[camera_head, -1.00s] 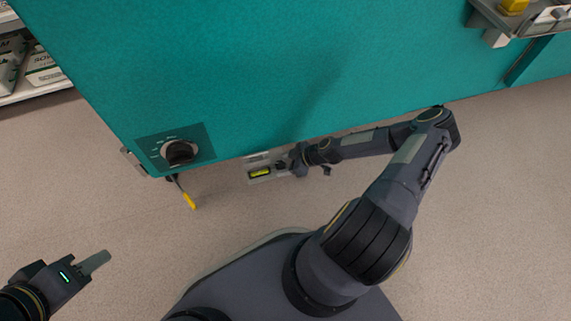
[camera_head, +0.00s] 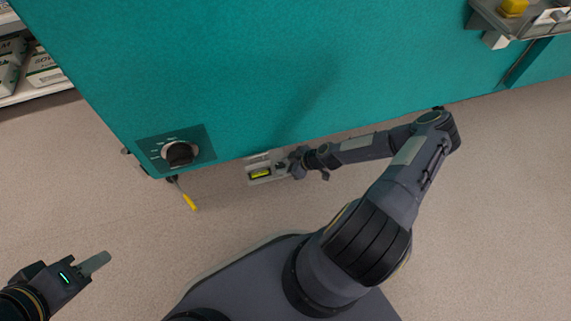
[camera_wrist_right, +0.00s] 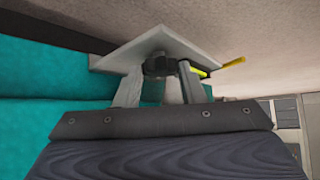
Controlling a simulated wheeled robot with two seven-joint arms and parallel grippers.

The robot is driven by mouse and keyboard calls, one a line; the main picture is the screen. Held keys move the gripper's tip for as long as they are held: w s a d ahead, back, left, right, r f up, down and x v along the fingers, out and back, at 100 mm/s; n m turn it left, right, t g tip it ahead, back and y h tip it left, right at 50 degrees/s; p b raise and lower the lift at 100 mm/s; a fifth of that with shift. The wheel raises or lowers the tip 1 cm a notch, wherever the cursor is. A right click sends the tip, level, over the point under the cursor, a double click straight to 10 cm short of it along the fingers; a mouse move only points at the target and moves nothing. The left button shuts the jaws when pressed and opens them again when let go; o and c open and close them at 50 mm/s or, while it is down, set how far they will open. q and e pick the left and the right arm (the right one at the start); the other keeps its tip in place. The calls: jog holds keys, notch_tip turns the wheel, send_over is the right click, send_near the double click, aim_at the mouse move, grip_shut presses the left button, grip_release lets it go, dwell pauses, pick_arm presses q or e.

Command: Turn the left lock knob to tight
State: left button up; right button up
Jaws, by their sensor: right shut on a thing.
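A dark lobed knob (camera_wrist_right: 158,66) sits on a pale grey plate (camera_wrist_right: 185,42) in the right wrist view, between the fingers of my right gripper (camera_wrist_right: 160,90). The right gripper is shut on this knob. In the head view my right gripper (camera_head: 287,165) reaches the grey plate low at the teal cabinet's bottom edge. A yellow strip (camera_head: 261,174) shows in the plate. The fingers partly hide the knob, and I cannot read any tight mark. My left gripper (camera_head: 95,263) is at the lower left, away from the cabinet, seen edge-on.
The teal cabinet (camera_head: 230,70) fills the back. A black dial (camera_head: 179,154) is on its panel at the left, with a yellow-handled lever (camera_head: 188,200) below. A grey tray (camera_head: 530,18) sticks out at the upper right. The floor in front (camera_head: 130,220) is clear.

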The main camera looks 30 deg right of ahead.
jog(key=m+h+p, duration=0.1)
jog(key=m, duration=0.1)
jog(key=a+m+t+h, duration=0.1)
jog(key=shift+s+r+m+h+p, duration=0.2)
jog(key=shift+m+h+p, duration=0.1)
jog(key=shift+m+p, duration=0.1)
jog(key=m+t+h+p, duration=0.1)
jog(key=m+h+p, duration=0.1)
jog(key=m, duration=0.1)
jog(key=shift+a, duration=0.15)
jog(key=shift+f+m+h, duration=0.1)
jog(key=shift+m+h, duration=0.4)
jog(key=shift+p, duration=0.35)
jog(key=o, duration=1)
jog(key=shift+f, duration=0.1)
